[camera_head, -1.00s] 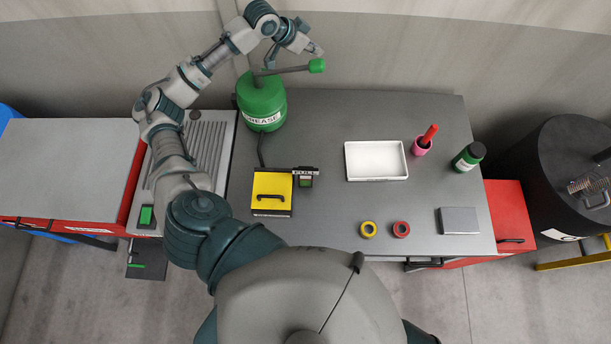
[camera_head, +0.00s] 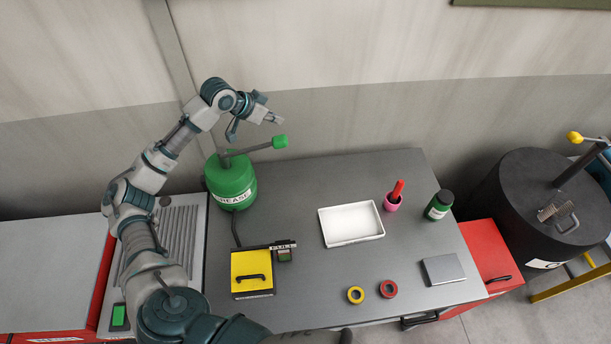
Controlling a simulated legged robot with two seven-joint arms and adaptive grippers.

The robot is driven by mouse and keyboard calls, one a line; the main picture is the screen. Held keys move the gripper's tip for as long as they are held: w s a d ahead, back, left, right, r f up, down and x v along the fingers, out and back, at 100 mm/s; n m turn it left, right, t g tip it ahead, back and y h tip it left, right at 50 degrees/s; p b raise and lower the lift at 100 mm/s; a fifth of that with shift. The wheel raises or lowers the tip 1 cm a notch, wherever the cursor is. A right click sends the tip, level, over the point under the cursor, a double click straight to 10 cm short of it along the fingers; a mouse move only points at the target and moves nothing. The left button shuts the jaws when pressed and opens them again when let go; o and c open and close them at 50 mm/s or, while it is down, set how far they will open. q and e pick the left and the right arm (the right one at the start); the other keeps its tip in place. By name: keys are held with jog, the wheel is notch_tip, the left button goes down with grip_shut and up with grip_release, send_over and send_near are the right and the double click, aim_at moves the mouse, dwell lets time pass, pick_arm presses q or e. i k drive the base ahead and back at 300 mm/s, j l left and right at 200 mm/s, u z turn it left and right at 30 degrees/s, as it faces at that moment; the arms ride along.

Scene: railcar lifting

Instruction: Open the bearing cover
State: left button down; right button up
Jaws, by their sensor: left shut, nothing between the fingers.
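A yellow box-like cover (camera_head: 252,270) with a black handle on top lies closed at the front left of the grey workbench. No part is labelled as the bearing cover, so I cannot tell for certain that this is it. A green grease pump (camera_head: 231,184) stands behind it, with a long lever ending in a green knob (camera_head: 280,142). My left gripper (camera_head: 276,118) is shut and empty, up above and a little left of the knob in the picture. It appears apart from the knob, though depth is hard to judge. My right gripper is out of view.
The workbench (camera_head: 310,270) also bears a white tray (camera_head: 351,224), a pink cup with a red stick (camera_head: 393,199), a green bottle (camera_head: 438,206), yellow and red rings and a grey block (camera_head: 443,269). A black drum (camera_head: 535,210) stands right.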

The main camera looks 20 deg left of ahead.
aim_at(251, 270)
jog(key=k+l, duration=1.6)
jog(key=k, duration=0.1)
